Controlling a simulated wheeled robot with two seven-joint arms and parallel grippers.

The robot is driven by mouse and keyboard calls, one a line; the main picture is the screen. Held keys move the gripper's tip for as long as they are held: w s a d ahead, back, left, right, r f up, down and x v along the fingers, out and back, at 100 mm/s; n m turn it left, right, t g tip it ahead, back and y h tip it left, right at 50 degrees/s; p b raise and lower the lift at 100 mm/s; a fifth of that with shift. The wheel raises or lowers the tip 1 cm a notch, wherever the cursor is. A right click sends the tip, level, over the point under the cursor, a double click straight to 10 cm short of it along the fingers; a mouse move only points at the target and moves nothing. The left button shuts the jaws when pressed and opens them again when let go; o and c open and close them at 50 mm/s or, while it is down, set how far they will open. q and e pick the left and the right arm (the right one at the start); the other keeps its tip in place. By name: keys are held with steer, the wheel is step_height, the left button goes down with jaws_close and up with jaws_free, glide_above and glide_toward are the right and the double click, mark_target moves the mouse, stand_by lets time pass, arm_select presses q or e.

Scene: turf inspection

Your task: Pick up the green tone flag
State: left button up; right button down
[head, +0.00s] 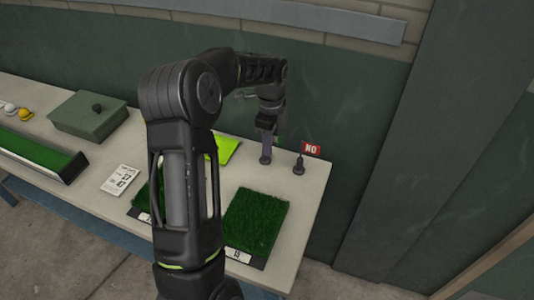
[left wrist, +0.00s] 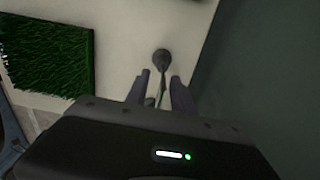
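The green tone flag stands near the back right of the table; its dark round base (head: 265,159) shows just below my left gripper (head: 267,148) in the head view. A small sliver of green (head: 278,140) shows beside the fingers; the rest of the flag is hidden behind them. In the left wrist view a round base (left wrist: 162,56) lies just beyond the fingertips of my left gripper (left wrist: 160,80). A thin stem runs back from it between the two fingers, which stand apart with gaps visible. My right gripper is not in view.
A red "NO" flag (head: 311,149) stands close by on the right. Turf squares (head: 255,220) lie in front, one partly behind my arm. A bright yellow-green sheet (head: 226,149), printed card (head: 120,181), green box (head: 90,116) and turf tray (head: 35,150) are left. A wall is behind.

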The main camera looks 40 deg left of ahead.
arm_select(q)
steer(key=shift+c, duration=0.6)
jaws_close()
stand_by(1.0)
